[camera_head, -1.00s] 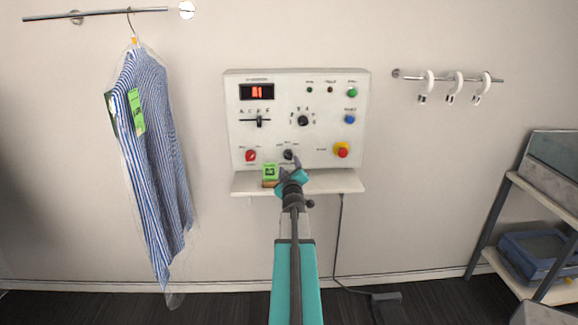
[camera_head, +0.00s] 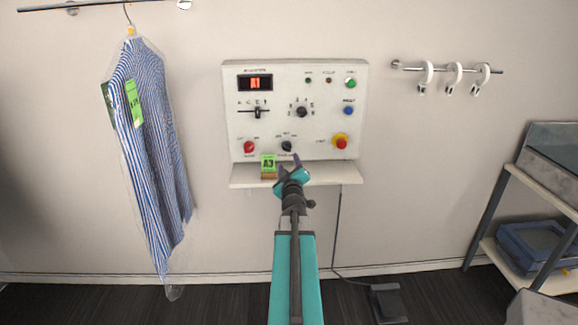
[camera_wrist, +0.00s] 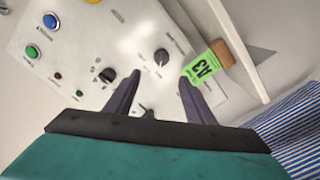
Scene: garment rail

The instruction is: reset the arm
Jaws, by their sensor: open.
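My gripper (camera_head: 289,163) is open and empty, in front of the lower middle of a white control panel (camera_head: 275,92). In the wrist view its two dark fingers (camera_wrist: 160,82) stand apart with nothing between them but the panel face behind. A black knob (camera_head: 287,146) lies just above the fingertips in the head view; it also shows in the wrist view (camera_wrist: 161,57). I cannot tell whether a finger touches the panel. My teal arm reaches straight forward from the bottom of the head view.
A shelf (camera_head: 335,175) juts out below the panel, with a green A3 tag (camera_head: 268,161) on a small brown block. A bagged striped shirt (camera_head: 152,145) hangs at left. White hooks (camera_head: 428,74) hang on a rail at right. A rack (camera_head: 497,205) stands far right; a pedal (camera_head: 388,303) lies on the floor.

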